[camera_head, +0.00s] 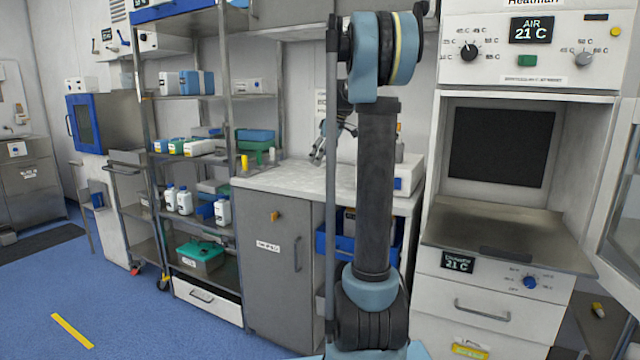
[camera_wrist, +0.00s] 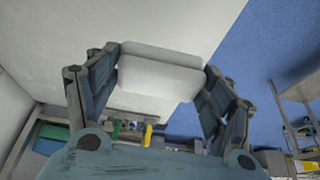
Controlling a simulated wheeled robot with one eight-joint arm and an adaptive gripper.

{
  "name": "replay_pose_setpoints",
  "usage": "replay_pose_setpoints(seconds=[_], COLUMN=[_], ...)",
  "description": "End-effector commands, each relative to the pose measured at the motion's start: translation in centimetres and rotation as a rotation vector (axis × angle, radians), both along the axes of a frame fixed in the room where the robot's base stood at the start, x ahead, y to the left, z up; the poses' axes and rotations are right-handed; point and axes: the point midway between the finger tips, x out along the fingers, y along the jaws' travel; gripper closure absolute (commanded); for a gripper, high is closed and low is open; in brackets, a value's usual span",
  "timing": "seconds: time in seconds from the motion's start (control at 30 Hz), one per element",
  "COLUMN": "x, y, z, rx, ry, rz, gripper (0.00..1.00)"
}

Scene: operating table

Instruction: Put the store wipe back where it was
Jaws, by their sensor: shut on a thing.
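A white, rounded, block-like pack (camera_wrist: 158,72), which looks like the store wipe, is between the two fingers of my gripper (camera_wrist: 163,75) in the wrist view. The fingers close on its left and right sides. No label shows on the face toward the camera.
A grey cabinet with a pale countertop (camera_head: 300,178) stands behind my arm. Left of it is a metal shelf rack (camera_head: 232,97) with bottles and boxes. A white heating cabinet (camera_head: 522,258) stands right, with its glass door open. Blue floor (camera_head: 105,290) is clear at lower left.

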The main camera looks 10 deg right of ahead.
Motion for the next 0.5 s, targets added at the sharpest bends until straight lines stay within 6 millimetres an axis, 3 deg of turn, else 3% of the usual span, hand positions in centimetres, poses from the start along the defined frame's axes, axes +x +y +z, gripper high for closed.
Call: replay_pose_setpoints(seconds=[0.13, 0.5], x=[0.0, 0.0], y=[0.0, 0.0], z=[-2.3, -5.4], rx=[0.000, 0.000], ry=[0.000, 0.000], rz=[0.000, 0.000], gripper=[0.56, 0.56])
